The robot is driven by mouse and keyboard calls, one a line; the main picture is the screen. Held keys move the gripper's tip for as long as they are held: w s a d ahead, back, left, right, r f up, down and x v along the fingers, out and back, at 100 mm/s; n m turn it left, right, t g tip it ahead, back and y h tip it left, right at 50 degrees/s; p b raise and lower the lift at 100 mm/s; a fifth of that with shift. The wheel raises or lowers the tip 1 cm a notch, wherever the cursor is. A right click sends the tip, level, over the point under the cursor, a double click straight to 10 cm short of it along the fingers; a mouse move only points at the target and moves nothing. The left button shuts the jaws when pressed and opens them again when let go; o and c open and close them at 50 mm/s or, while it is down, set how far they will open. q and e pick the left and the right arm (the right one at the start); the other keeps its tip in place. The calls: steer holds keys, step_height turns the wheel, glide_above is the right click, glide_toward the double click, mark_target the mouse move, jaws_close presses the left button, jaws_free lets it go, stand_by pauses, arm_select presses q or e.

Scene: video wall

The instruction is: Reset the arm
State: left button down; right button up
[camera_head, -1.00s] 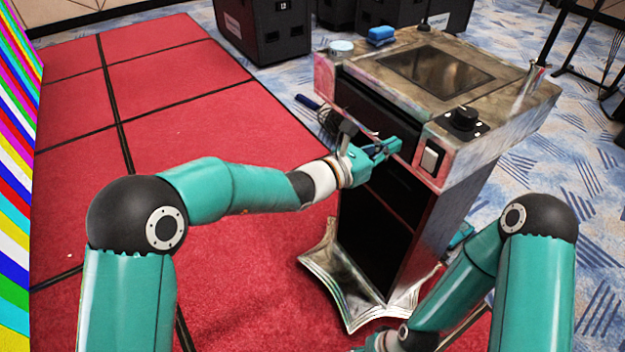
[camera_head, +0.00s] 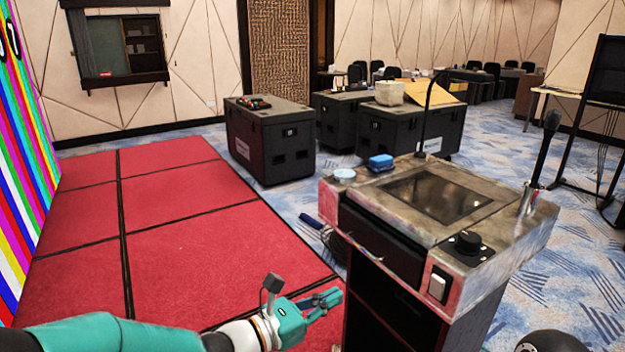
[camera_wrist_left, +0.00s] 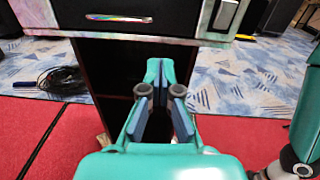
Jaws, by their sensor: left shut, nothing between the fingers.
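My left arm comes in low from the left in the head view. Its teal gripper (camera_head: 333,299) is shut and empty, left of the lectern's (camera_head: 348,315) front and below its top. In the left wrist view the two fingers (camera_wrist_left: 160,88) are together with nothing between them, in front of the lectern's dark open body (camera_wrist_left: 105,65). Of my right arm, only a black joint shows at the lower right edge of the head view; its gripper is out of frame.
The lectern top carries a screen (camera_head: 437,197), a black knob (camera_head: 467,243), a microphone (camera_head: 543,150), a blue sponge-like block (camera_head: 380,161) and a round pale tin (camera_head: 344,175). Black cases (camera_head: 268,140) stand behind. Red floor panels (camera_head: 190,265) on the left are clear.

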arm_select(q)
steer(key=s+a+f+m+g+y+p, duration=0.2)
steer(key=s+a+f+m+g, duration=0.15)
steer(key=s+f, duration=0.5)
steer(key=s+a+f+m+g+y+p, duration=0.3)
steer(key=s+a+f+g, duration=0.15)
steer(key=s+f, duration=0.4)
steer(key=s+a+f+m+g+y+p, duration=0.2)
steer(key=s+a+f+m+g, duration=0.15)
steer(key=s+f, duration=0.5)
steer(key=s+a+f+m+y, duration=0.3)
steer(key=s+a+m+y, duration=0.15)
steer(key=m, duration=0.35)
steer(key=w+m, duration=0.1)
steer(key=w+m+t, duration=0.1)
steer(key=w+m, duration=0.1)
steer(key=w+f+m+t, duration=0.1)
steer(key=m, duration=0.1)
steer(key=shift+w+a+t+h+p, duration=0.25)
steer(key=shift+w+a+p, duration=0.05)
steer(key=shift+a, duration=0.1)
arm_select(e)
step_height(320, 180, up, 9)
